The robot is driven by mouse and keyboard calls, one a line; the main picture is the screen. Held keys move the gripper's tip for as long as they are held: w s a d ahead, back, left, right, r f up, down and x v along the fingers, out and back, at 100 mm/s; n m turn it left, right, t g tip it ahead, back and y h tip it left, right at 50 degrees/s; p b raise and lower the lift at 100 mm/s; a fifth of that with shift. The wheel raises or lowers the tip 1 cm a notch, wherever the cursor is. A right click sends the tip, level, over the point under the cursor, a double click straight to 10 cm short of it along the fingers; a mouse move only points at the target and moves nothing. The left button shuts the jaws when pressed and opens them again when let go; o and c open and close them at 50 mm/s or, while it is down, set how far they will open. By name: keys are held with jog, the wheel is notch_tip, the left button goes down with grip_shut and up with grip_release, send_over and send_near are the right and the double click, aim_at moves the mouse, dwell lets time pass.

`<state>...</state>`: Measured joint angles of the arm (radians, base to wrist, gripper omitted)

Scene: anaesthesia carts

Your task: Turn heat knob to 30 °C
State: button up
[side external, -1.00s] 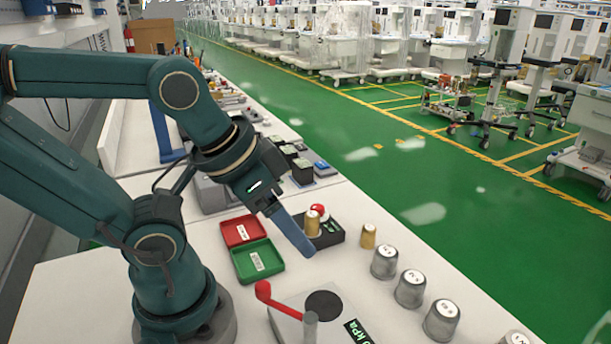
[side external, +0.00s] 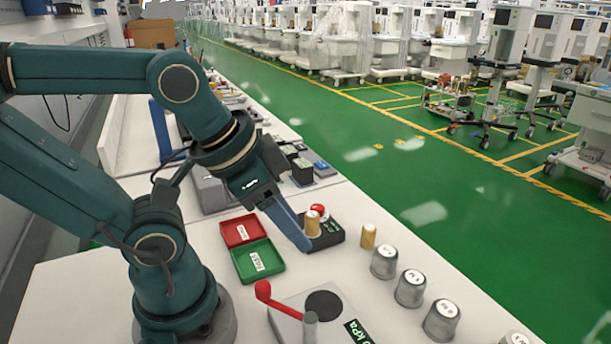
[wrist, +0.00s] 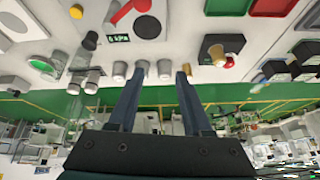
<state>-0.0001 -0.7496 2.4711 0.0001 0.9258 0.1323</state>
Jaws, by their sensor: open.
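A black box (side external: 334,238) with a brass knob (side external: 312,224) and a red button (side external: 318,209) sits on the white bench; no temperature marking is readable, so I cannot tell whether this is the heat knob. In the wrist view the brass knob (wrist: 217,54) is right of my fingers. My gripper (wrist: 160,74) is open and empty, its two fingers apart. In the side view, my gripper (side external: 304,246) points down beside the box's left side, one finger partly covering it. I cannot tell if it touches.
Red (side external: 240,231) and green (side external: 258,260) trays lie left of the box. A device with a red lever (side external: 265,292) and a kPa display (side external: 357,331) stands in front.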

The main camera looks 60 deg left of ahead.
jog(key=w+a+r+m, duration=0.2)
jog(key=w+r+m, duration=0.15)
jog(key=w, duration=0.25)
jog(key=g, duration=0.6)
send_over(318, 206)
notch_tip(318, 206, down, 11)
jog(key=shift+f, duration=2.6)
jog(key=shift+c, duration=0.3)
grip_shut()
